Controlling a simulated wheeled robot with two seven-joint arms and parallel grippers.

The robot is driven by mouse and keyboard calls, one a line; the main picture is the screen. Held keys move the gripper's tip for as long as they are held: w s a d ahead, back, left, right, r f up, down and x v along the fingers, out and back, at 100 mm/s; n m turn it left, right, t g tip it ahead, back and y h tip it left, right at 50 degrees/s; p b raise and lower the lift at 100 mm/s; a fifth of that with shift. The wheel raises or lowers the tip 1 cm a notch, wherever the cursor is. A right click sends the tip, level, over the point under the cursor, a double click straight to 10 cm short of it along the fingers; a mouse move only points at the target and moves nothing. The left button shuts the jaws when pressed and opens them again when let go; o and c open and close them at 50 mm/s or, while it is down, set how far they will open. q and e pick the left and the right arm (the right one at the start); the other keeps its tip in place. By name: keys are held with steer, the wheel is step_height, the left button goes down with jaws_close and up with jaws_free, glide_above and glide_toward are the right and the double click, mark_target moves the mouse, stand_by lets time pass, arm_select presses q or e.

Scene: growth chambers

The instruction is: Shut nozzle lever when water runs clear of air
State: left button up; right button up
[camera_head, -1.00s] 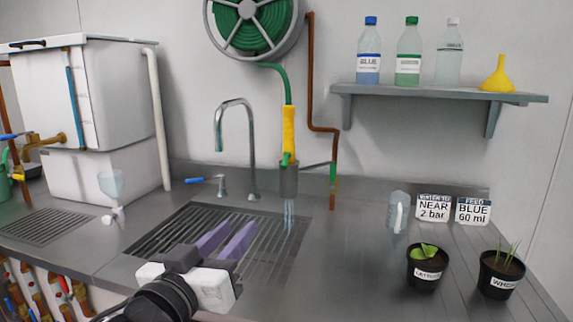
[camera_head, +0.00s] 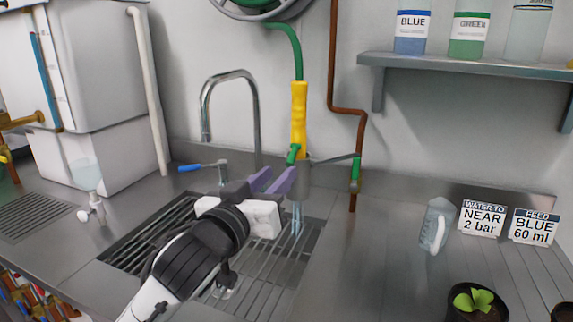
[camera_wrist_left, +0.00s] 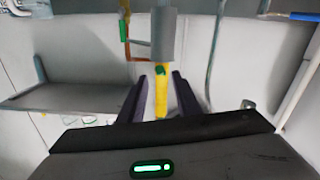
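The yellow nozzle (camera_head: 299,105) hangs upright on the green hose, with a small green lever (camera_head: 293,154) low on its side. Its lower end meets a grey holder (camera_head: 304,176). Thin streams of water (camera_head: 297,218) fall below it onto the sink grate; I cannot tell whether air is in them. My left gripper (camera_head: 272,181) is open, its purple fingers apart, just left of and below the lever in the head view. In the left wrist view the nozzle (camera_wrist_left: 161,95) and lever (camera_wrist_left: 160,70) appear between the fingertips, with no clear contact. My right gripper is out of view.
A tap (camera_head: 256,120) and a blue-handled lever (camera_head: 190,168) stand left of the nozzle. A copper pipe (camera_head: 333,80) with a green handle (camera_head: 355,172) is close on the right. A clear jug (camera_head: 435,225), sign cards (camera_head: 482,218) and a potted plant (camera_head: 477,303) stand further right.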

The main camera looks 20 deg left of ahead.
mark_target(288, 165)
arm_select(q)
steer(key=w, duration=0.5)
steer(key=shift+d, duration=0.25)
jaws_close()
